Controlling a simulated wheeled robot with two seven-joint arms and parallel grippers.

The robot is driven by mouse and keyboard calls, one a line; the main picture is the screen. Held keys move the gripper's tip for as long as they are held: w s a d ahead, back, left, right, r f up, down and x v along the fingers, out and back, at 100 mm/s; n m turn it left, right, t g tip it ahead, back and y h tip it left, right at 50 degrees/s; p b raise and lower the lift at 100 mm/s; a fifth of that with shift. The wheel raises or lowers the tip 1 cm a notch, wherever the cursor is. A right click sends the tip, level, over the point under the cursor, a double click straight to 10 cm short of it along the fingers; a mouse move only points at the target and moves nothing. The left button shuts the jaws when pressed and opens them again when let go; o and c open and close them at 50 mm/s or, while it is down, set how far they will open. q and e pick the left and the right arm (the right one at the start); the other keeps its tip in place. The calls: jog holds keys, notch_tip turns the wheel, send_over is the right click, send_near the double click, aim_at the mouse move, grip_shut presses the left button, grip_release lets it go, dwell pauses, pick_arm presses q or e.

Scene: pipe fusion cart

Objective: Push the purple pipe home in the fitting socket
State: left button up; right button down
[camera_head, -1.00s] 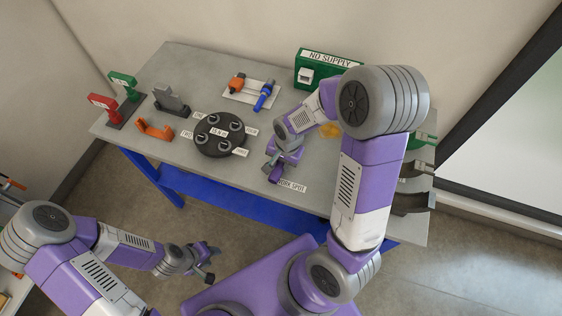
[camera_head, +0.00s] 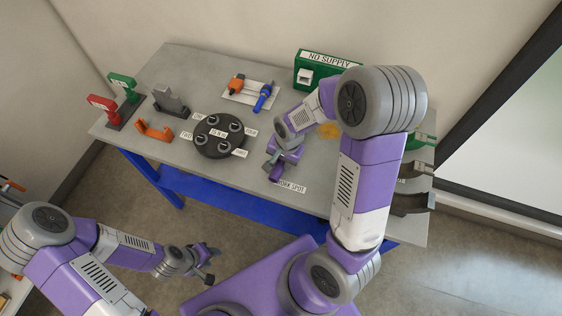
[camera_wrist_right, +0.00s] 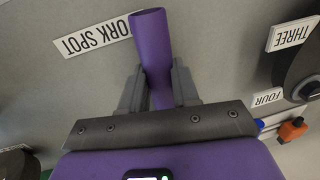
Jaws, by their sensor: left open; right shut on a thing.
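The purple pipe (camera_wrist_right: 151,45) is between the fingers of my right gripper (camera_wrist_right: 158,88) in the right wrist view, its open end sticking out past the fingertips. In the head view my right gripper (camera_head: 275,163) is low over the table beside the WORK SPOT label (camera_head: 290,187), with a short purple piece of the pipe (camera_head: 276,174) showing. I cannot make out a fitting socket at the pipe's end in either view. My left gripper (camera_head: 209,265) is open and empty, in front of the table and away from the pipe.
A black round holder (camera_head: 218,151) with several posts and labels stands left of my right gripper. Behind are a white tray (camera_head: 238,97) with orange and blue tools and a green NO SUPPLY box (camera_head: 318,75). An orange bracket (camera_head: 154,131) and grey block lie left.

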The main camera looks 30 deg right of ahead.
jog(key=shift+w+d, duration=0.6)
jog(key=shift+d, duration=0.25)
jog(key=shift+w+d, duration=0.6)
jog(key=shift+d, duration=0.2)
jog(key=c, duration=0.8)
grip_release()
jog(key=shift+o, duration=0.2)
jog(key=r, duration=0.2)
jog(key=r+p, duration=0.1)
jog(key=r, duration=0.2)
jog(key=s+r, duration=0.1)
jog(key=r, duration=0.1)
jog(key=shift+d+r+p, duration=0.25)
jog(key=shift+d+p, duration=0.05)
jog(key=shift+p, duration=0.05)
